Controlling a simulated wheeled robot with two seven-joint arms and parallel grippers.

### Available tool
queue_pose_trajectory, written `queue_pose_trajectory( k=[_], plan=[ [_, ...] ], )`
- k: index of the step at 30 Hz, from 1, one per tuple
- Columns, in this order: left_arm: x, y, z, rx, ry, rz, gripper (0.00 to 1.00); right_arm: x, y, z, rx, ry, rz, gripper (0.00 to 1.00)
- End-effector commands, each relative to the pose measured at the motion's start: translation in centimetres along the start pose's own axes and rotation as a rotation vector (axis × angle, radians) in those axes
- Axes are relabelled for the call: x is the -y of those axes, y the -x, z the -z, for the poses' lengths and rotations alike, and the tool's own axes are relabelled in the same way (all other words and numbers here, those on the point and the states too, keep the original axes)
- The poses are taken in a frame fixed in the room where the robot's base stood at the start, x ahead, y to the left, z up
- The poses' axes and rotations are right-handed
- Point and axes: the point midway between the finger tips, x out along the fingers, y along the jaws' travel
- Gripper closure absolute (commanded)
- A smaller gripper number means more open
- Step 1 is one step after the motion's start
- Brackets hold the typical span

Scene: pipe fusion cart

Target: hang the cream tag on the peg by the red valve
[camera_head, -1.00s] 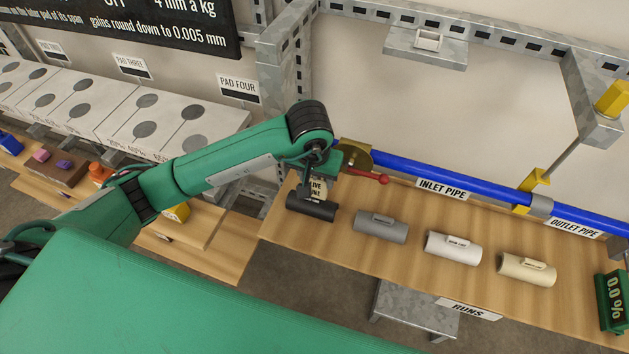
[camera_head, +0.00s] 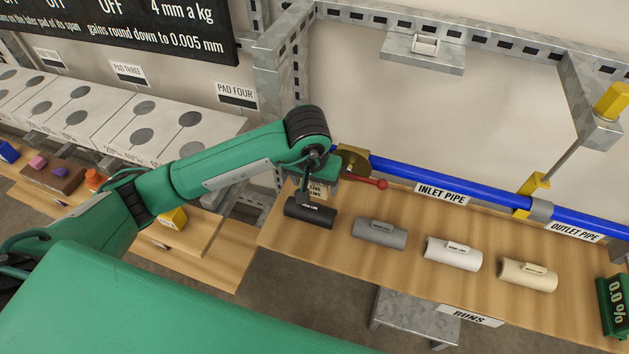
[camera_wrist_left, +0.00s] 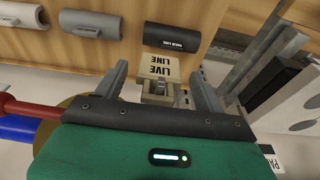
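The cream tag (camera_wrist_left: 158,66), lettered "LIVE LINE", shows between my left gripper's fingers in the left wrist view, with a gap on each side. A small metal bracket or peg (camera_wrist_left: 158,88) is at its near edge; whether the tag hangs on it I cannot tell. In the head view the tag (camera_head: 317,188) is partly hidden by my left gripper (camera_head: 312,182). The fingers are spread. The valve's red handle (camera_head: 370,181) is just right of the gripper, below a brass disc (camera_head: 354,162); the handle also shows in the left wrist view (camera_wrist_left: 28,108). My right gripper is out of view.
A black pipe piece (camera_head: 309,214) lies on the wooden shelf close below the gripper. Grey (camera_head: 380,234), white (camera_head: 453,255) and cream (camera_head: 527,275) pieces lie to its right. A blue pipe (camera_head: 468,187) runs behind them. A steel post (camera_head: 284,90) stands behind the arm.

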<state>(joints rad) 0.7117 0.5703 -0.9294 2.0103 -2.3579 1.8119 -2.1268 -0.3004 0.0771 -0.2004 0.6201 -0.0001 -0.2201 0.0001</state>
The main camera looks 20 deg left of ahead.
Motion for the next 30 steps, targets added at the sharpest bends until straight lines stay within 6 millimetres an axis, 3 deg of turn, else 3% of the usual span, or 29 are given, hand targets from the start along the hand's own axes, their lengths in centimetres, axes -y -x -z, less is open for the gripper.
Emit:
queue_pose_trajectory(
  k=[11, 30],
  plan=[
    [0.0, 0.0, -0.3, 0.000, -0.001, 0.000, 0.25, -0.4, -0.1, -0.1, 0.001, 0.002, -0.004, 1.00],
    [0.0, 0.7, -4.0, -0.001, -0.001, 0.000, 0.25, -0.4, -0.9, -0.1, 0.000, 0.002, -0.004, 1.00]
  ],
)
